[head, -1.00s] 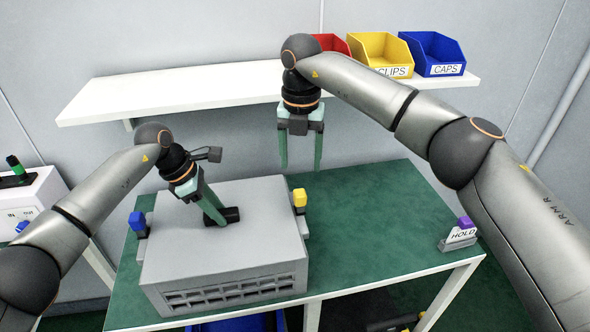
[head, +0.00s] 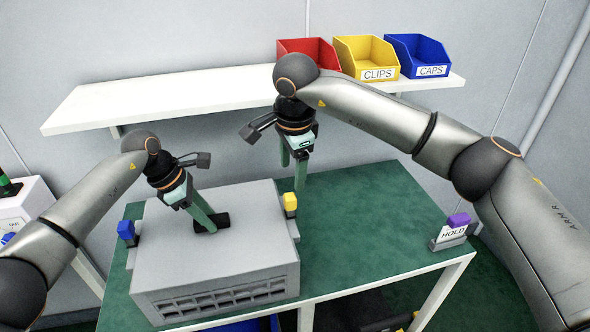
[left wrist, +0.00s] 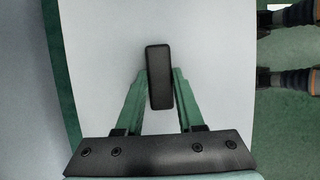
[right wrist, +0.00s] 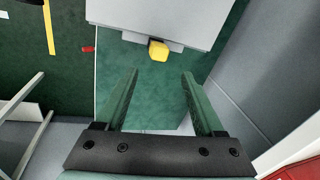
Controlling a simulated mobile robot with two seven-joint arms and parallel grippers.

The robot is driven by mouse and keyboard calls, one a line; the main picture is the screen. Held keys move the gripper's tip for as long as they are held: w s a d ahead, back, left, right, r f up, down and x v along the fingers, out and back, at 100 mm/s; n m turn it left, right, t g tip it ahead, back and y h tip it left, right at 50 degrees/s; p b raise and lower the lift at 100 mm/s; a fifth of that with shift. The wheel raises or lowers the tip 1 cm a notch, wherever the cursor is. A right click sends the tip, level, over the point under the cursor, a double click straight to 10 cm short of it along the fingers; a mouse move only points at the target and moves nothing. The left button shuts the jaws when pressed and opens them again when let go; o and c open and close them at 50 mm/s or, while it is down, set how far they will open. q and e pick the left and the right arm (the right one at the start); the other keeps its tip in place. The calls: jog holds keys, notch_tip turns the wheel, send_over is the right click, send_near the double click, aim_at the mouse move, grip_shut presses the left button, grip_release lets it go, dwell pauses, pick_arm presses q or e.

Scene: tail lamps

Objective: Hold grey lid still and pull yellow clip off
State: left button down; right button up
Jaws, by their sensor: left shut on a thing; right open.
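The grey lid (head: 255,204) tops a grey vented box on the green table. My left gripper (head: 212,226) is shut on the lid's black handle; in the left wrist view its fingers (left wrist: 160,95) press both sides of that handle (left wrist: 158,76). The yellow clip (head: 290,203) sits upright on the lid's right side; it also shows in the right wrist view (right wrist: 158,51). My right gripper (head: 292,178) is open and empty, behind and above the clip. In the right wrist view its fingers (right wrist: 160,80) point toward the clip, apart from it.
A blue clip (head: 126,230) is on the box's left side. A HOLD sign with a purple block (head: 457,222) stands at the table's right. Red (head: 308,52), yellow CLIPS (head: 366,58) and blue CAPS bins (head: 417,56) sit on the white shelf (head: 160,98).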

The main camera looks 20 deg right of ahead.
aim_at(290, 196)
jog(key=f+n, duration=0.3)
jog(key=n, duration=0.2)
jog(key=w+f+n+t, duration=0.1)
jog(key=f+n, duration=0.2)
jog(key=n, duration=0.2)
jog(key=w+f+n, duration=0.1)
jog(key=f+n, duration=0.3)
jog(key=n, duration=0.1)
jog(key=shift+w+n+t, duration=0.2)
jog(key=shift+n+t, duration=0.2)
grip_shut()
dwell(0.9)
